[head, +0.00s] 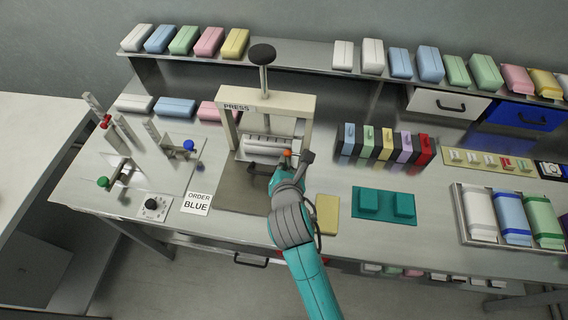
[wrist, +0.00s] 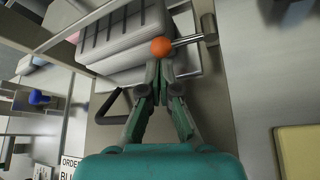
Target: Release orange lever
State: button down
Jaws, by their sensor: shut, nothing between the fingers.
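The orange lever knob (head: 287,153) is a small ball at the front right of the white press frame (head: 228,125). In the wrist view the orange knob (wrist: 161,47) sits on a short metal rod that runs right to a grey cylindrical end piece (wrist: 209,29). My gripper (wrist: 162,68) is shut and empty, its fingertips just short of the knob. Whether they touch it I cannot tell. In the head view my gripper (head: 284,168) is partly hidden by my wrist. A ribbed pale block (wrist: 125,35) lies in the press behind the knob.
The press's black-knobbed handle (head: 262,55) stands above it. A dark loop handle (wrist: 112,115) is left of my fingers. A yellow block (head: 327,213) and a teal tray (head: 384,219) lie to the right. The "ORDER BLUE" card (head: 196,203) lies to the left.

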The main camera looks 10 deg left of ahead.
jog(key=r+m+y, duration=0.1)
jog(key=m+y, duration=0.1)
jog(key=shift+d+r+m+t, duration=0.25)
jog(key=shift+r+m+t, duration=0.05)
jog(key=shift+r, duration=0.1)
jog(key=shift+d+r+m+t+y, duration=0.25)
jog(key=shift+r+m+y, duration=0.1)
jog(key=shift+m+y, duration=0.25)
jog(key=shift+d+r+m+t+y, duration=0.1)
jog(key=shift+r+m+t+y, duration=0.2)
jog(key=shift+m+y, duration=0.25)
jog(key=m, duration=0.1)
jog(key=d+r+m+t+y, duration=0.1)
jog(key=m, duration=0.1)
jog(key=d+m+t+y, duration=0.1)
jog(key=m, duration=0.1)
jog(key=shift+d+r, duration=0.15)
jog(key=shift+r, duration=0.2)
jog(key=shift+s, duration=0.1)
